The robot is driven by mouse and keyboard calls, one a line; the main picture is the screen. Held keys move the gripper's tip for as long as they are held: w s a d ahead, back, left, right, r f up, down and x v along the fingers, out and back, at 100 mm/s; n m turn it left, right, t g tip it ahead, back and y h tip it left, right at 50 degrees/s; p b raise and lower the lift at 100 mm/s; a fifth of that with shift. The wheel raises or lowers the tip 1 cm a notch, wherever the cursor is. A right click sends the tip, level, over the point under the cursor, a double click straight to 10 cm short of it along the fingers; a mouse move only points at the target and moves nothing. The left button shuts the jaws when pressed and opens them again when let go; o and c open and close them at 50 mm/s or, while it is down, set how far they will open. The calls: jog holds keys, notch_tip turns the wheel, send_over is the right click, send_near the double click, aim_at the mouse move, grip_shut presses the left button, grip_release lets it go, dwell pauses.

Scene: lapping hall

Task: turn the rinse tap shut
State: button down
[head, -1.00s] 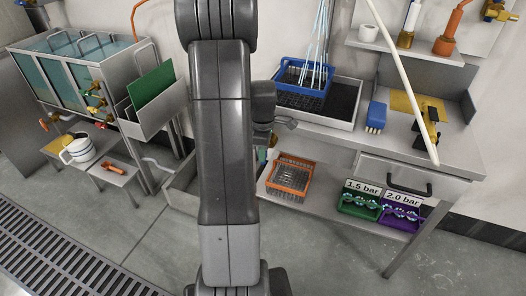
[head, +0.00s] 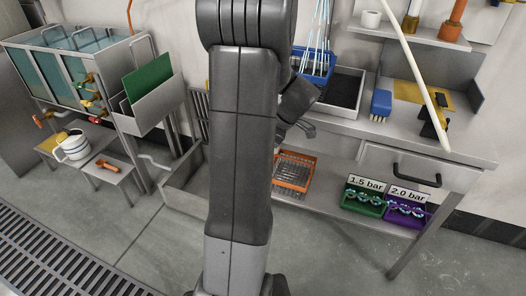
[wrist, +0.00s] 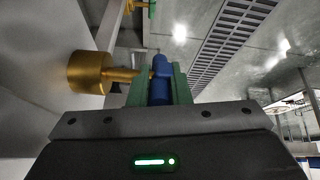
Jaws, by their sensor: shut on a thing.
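The rinse tap shows in the wrist view as a brass body (wrist: 90,72) with a thin brass stem running to a blue handle (wrist: 161,68). My gripper (wrist: 160,88) has its two green fingers on either side of the blue handle and is shut on it. The fingertips lie close to the stem. In the head view my wrist and part of my gripper show right of my arm, above the orange basket. The tap is hidden there, and I cannot tell how far the handle is turned.
Another brass fitting (wrist: 138,5) shows at the wrist view's top edge. In the head view, a blue basket (head: 313,66), a blue brush (head: 381,103), an orange basket (head: 293,172) and labelled green (head: 363,200) and purple (head: 406,210) racks are at right. A tank bench (head: 75,72) stands left.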

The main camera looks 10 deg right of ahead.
jog(key=t+y+b, duration=0.1)
jog(key=y+b, duration=0.1)
jog(key=b, duration=0.2)
jog(key=f+t+y+b, duration=0.1)
jog(key=b, duration=0.3)
jog(key=t+y+b, duration=0.1)
jog(key=y+b, duration=0.1)
jog(key=b, duration=0.2)
jog(key=shift+s+d+f+t+y+b, duration=0.1)
jog(key=shift+d+f+t+y+b, duration=0.1)
jog(key=shift+d+t+y+b, duration=0.15)
jog(key=t+y+b, duration=0.1)
jog(key=y+b, duration=0.1)
jog(key=shift+r+b, duration=0.15)
jog(key=shift+b, duration=0.15)
jog(key=shift+a+r+t+y+b, duration=0.1)
jog(key=shift+t+y+b, duration=0.4)
jog(key=shift+t+y, duration=0.55)
jog(key=c, duration=1.3)
grip_release()
jog(key=shift+c, duration=0.2)
